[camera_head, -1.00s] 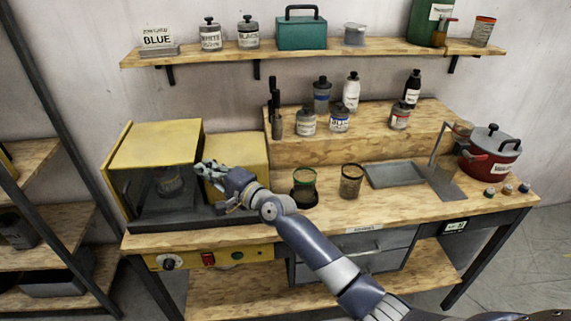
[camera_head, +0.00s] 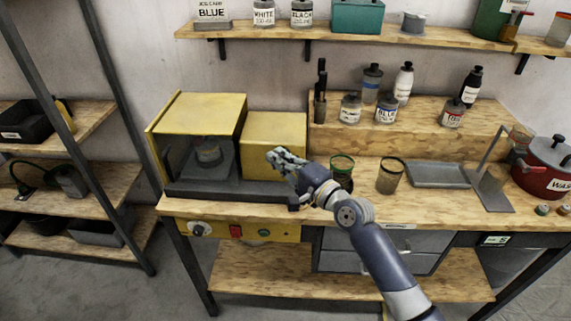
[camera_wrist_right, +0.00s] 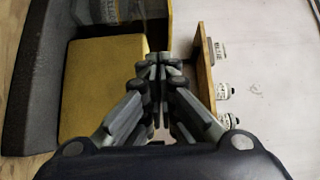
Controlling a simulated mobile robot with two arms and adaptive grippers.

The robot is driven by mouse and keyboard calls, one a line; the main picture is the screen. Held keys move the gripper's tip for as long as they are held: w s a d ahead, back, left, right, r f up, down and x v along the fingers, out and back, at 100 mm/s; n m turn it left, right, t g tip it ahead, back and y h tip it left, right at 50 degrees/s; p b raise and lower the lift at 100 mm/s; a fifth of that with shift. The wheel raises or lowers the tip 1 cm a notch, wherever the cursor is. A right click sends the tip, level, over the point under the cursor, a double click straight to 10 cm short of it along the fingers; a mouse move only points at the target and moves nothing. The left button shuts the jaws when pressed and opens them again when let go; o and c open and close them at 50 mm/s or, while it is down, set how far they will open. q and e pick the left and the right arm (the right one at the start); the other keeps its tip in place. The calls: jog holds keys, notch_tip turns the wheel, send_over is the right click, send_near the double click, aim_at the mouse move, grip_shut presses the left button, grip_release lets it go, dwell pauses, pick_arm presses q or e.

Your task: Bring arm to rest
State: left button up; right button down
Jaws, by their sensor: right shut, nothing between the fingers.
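My right arm (camera_head: 375,250) reaches in from the lower right of the head view. Its gripper (camera_head: 283,158) is raised in front of the yellow machine on the workbench, overlapping the machine's right block in the picture. In the right wrist view the gripper's fingers (camera_wrist_right: 158,85) are drawn together with nothing held between them. The yellow machine (camera_head: 200,115) has a clear front cover, and a container (camera_head: 208,152) shows inside it. My left gripper is not in view.
Two open jars, one green-rimmed (camera_head: 342,172) and one dark-rimmed (camera_head: 391,176), stand right of the gripper. A grey tray (camera_head: 438,175) and a red pot (camera_head: 545,170) are farther right. A wall shelf (camera_head: 350,41) runs above. A shelving rack (camera_head: 100,180) stands left.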

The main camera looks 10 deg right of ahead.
jog(key=s+f+n+g+h, duration=0.4)
jog(key=s+f+n+g, duration=0.4)
jog(key=s+f, duration=1)
jog(key=s+d+f+n+g+h, duration=0.2)
jog(key=s+d+n, duration=0.15)
jog(key=s, duration=0.65)
jog(key=s+d+f+n+g+h, duration=0.1)
jog(key=s+d+n+g+h, duration=0.3)
jog(key=s, duration=0.6)
notch_tip(320, 180, down, 30)
jog(key=s+d+m+y+b, duration=0.1)
jog(key=s+d+b, duration=0.1)
jog(key=s, duration=0.1)
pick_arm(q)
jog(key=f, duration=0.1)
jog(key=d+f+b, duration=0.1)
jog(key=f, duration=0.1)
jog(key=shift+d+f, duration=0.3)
pick_arm(e)
jog(key=s+d+f, duration=0.2)
jog(key=s+f, duration=1.3)
jog(key=shift+s+d+f+g, duration=0.25)
jog(key=shift+s+f+g, duration=0.05)
jog(key=shift+f+g, duration=0.1)
